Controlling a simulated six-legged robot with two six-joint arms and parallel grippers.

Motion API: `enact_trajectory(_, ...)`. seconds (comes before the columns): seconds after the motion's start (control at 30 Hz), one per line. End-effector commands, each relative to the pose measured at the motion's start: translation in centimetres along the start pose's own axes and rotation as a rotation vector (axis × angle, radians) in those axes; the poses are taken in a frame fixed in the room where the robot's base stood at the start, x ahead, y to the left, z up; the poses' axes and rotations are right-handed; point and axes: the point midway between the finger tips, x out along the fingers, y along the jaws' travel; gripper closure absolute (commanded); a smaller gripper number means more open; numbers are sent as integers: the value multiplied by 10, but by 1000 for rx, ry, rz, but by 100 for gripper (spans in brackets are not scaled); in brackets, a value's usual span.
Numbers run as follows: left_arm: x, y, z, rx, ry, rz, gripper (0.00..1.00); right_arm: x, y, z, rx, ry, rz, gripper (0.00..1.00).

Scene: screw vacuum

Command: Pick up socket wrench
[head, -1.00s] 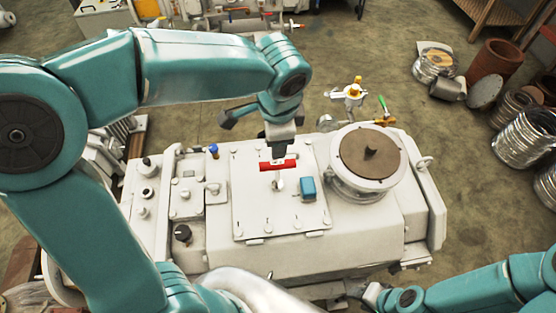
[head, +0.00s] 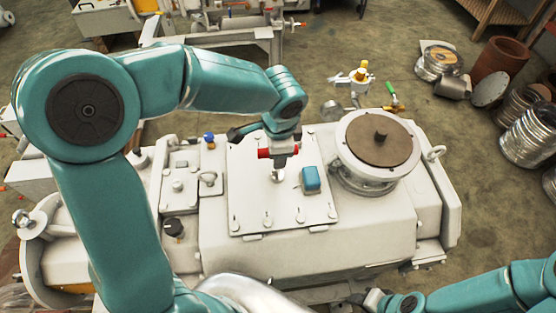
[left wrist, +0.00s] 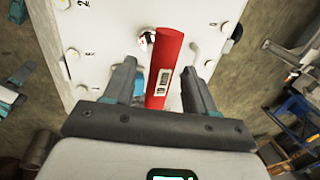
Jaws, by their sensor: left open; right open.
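The socket wrench has a red handle (head: 264,153) and a metal end (head: 278,175), and sits on the white bolted plate (head: 245,205) of the pump. In the left wrist view the red handle (left wrist: 166,60) with a pale label runs between the two fingers of my left gripper (left wrist: 158,78). The fingers are open, with a gap visible on each side of the handle. In the head view my left gripper (head: 281,150) is right over the handle and hides its middle. My right gripper (head: 372,299) is low at the bottom right, open and away from the wrench.
A blue block (head: 311,178) sits on the plate just right of the wrench. A round brown-topped flange (head: 378,140) rises farther right. A blue-topped fitting (head: 209,140) and black knob (head: 174,227) are on the left. A yellow-topped valve (head: 360,75) stands behind.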

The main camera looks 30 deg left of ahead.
Motion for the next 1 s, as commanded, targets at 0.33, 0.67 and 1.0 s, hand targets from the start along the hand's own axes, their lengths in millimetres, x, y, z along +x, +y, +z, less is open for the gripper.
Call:
enact_trajectory(0.33, 14, 0, 0, 0, 2, 0, 57, 10, 4, 0, 0, 0, 0, 57)
enact_trajectory(0.67, 14, 0, 0, 0, 3, 0, 100, 10, 4, 0, 0, 0, 0, 57)
enact_trajectory(1.0, -4, -4, 0, -2, 4, -3, 100, 9, 3, 0, 0, 0, 0, 57)
